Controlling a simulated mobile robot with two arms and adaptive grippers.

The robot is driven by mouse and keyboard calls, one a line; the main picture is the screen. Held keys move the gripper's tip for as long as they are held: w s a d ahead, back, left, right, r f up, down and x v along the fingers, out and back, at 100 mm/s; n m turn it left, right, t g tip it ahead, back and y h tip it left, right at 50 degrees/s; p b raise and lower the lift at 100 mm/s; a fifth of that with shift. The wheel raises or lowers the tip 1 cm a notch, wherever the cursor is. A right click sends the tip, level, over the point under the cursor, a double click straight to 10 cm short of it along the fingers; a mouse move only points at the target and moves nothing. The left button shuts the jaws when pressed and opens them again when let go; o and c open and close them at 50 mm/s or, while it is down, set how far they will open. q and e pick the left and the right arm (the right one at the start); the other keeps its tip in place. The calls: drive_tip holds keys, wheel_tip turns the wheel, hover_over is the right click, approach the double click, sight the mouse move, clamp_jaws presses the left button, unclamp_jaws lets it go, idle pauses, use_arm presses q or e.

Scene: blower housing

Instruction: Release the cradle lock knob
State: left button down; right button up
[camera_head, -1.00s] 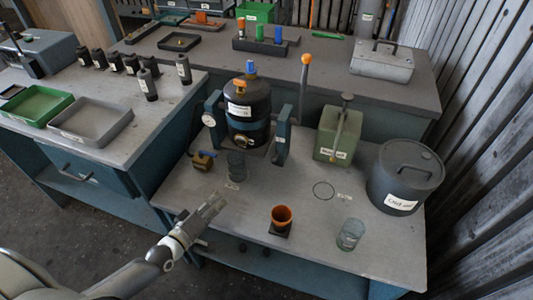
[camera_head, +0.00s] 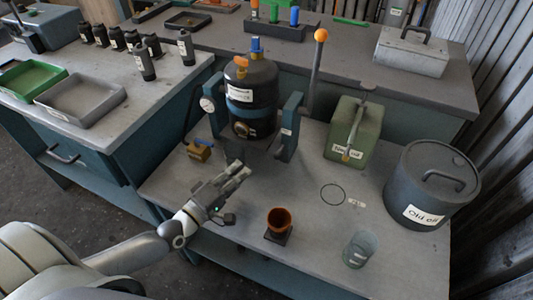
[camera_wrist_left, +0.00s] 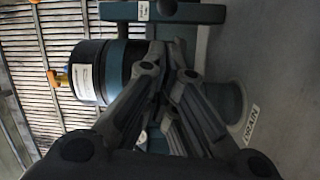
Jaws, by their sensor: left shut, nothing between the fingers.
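The cradle has two blue uprights, left (camera_head: 213,112) and right (camera_head: 291,128), holding a black vessel (camera_head: 262,82) between them. I cannot surely pick out the lock knob. A dark round part (camera_wrist_left: 167,7) on a blue upright (camera_wrist_left: 205,13) in the left wrist view could be it. A white round face (camera_head: 207,104) shows on the left upright. My left gripper (camera_head: 241,171) is shut and empty in front of the cradle, apart from the uprights in the head view. In the left wrist view its fingers (camera_wrist_left: 170,52) hide part of the cradle. My right gripper is out of view.
A lever with an orange ball (camera_head: 321,35) rises behind the right upright. An orange cup (camera_head: 279,220), clear jar (camera_head: 358,250), green can (camera_head: 352,130) and grey drum (camera_head: 431,187) stand to the right.

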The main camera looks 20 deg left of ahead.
sight(280, 151)
use_arm(q)
drive_tip(key=shift+w+d+f, duration=0.1)
drive_tip(key=shift+w+f, duration=0.1)
drive_tip(key=shift+w, duration=0.05)
drive_tip(key=x, duration=0.9)
drive_tip(key=shift+w, duration=0.35)
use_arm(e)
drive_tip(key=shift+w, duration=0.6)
use_arm(q)
drive_tip(key=shift+d+r, duration=0.1)
